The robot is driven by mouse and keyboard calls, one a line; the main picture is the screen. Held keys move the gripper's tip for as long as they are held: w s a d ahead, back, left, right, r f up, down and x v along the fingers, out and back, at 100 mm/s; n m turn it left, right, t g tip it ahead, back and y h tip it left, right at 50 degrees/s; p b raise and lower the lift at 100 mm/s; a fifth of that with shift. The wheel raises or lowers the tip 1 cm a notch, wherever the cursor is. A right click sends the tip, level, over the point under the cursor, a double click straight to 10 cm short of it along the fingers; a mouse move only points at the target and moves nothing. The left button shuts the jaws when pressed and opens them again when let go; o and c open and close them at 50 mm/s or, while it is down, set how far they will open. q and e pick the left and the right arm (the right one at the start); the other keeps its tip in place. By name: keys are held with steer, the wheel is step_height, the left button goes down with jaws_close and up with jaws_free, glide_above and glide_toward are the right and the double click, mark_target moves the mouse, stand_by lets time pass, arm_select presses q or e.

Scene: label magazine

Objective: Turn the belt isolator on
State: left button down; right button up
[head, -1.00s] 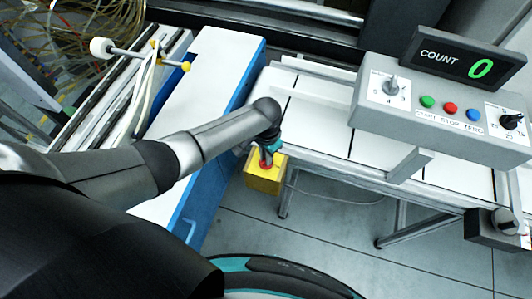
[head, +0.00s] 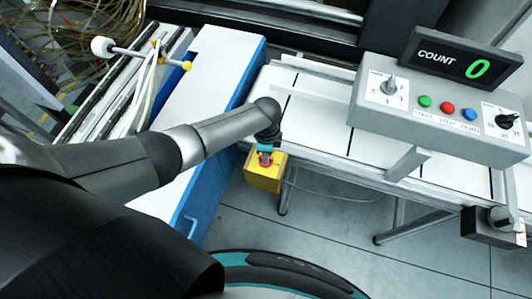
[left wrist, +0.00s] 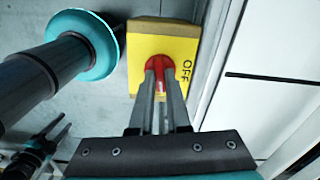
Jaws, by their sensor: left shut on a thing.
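The belt isolator is a yellow box (head: 264,178) below the near left end of the conveyor. It also shows in the left wrist view (left wrist: 176,42), with a red knob (left wrist: 158,66) and black OFF lettering along its right side. My left gripper (left wrist: 160,84) is shut on the red knob, one finger on each side of its grip. In the head view, my left gripper (head: 264,150) comes down onto the box from above and hides part of the knob.
A grey control panel (head: 440,125) with a selector, several coloured buttons and a dial stands over the conveyor (head: 320,105). Its display (head: 462,62) reads COUNT 0. A blue-sided white bench (head: 215,75) stands left of the box. Open floor (head: 330,235) lies in front.

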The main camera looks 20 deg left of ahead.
arm_select(q)
steer(key=shift+m, duration=1)
steer(key=c, duration=0.9)
jaws_free()
steer(key=shift+r+p, duration=1.75)
steer(key=shift+r, duration=5.85)
